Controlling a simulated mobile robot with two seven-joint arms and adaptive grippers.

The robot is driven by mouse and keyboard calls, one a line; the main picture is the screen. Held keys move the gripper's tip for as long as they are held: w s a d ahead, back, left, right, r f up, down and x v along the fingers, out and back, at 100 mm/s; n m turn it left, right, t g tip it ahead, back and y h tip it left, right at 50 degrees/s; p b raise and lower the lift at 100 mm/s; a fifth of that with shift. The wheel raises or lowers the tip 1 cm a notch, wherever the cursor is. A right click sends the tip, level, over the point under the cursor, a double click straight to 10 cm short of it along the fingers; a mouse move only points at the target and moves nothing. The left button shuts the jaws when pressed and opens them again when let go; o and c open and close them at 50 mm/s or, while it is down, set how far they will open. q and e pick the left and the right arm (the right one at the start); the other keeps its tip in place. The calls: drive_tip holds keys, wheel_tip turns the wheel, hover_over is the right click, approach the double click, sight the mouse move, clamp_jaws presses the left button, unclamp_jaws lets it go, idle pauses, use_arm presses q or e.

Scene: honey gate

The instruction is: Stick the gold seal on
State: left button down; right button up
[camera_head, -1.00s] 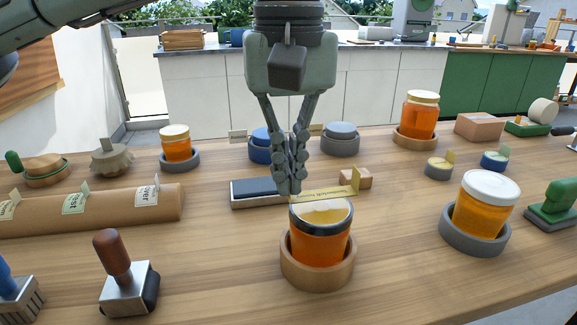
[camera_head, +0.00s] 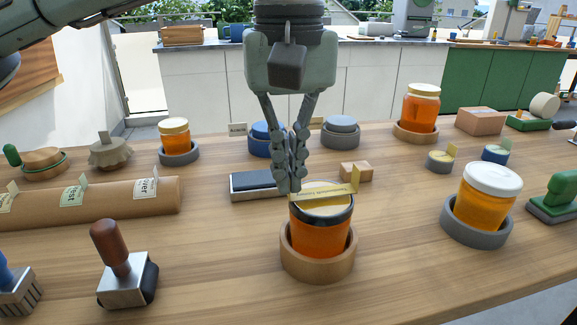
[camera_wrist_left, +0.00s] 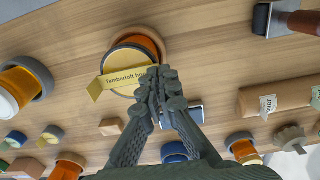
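A gold strip seal (camera_head: 322,194) with dark lettering and a folded end tab is pinched at one end by my left gripper (camera_head: 291,188). In the left wrist view the seal (camera_wrist_left: 125,79) reads "Tamberloft" and more, and lies across the view of a jar top. That jar (camera_head: 318,236) holds orange honey, has a dark rim and pale gold top, and stands upright in a wooden ring (camera_head: 318,270). The seal is over the lid, very close; I cannot tell whether it touches. My left gripper (camera_wrist_left: 158,80) is shut on the seal. My right gripper is not in view.
A dark pad in a tray (camera_head: 257,184) and a small wooden block (camera_head: 356,171) stand behind. A white-lidded jar (camera_head: 484,196) is at right. A brown-handled stamp (camera_head: 120,265) and a cardboard tube (camera_head: 110,205) are at left. Bare wood lies in front.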

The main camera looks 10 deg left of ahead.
use_arm(q)
drive_tip(key=shift+f+b, duration=0.35)
drive_tip(key=shift+f, duration=0.1)
drive_tip(key=c, duration=2.3)
unclamp_jaws()
drive_tip(key=o, duration=0.7)
drive_tip(key=shift+c, duration=0.2)
drive_tip(key=shift+r, duration=0.1)
wheel_tip(320, 180, up, 12)
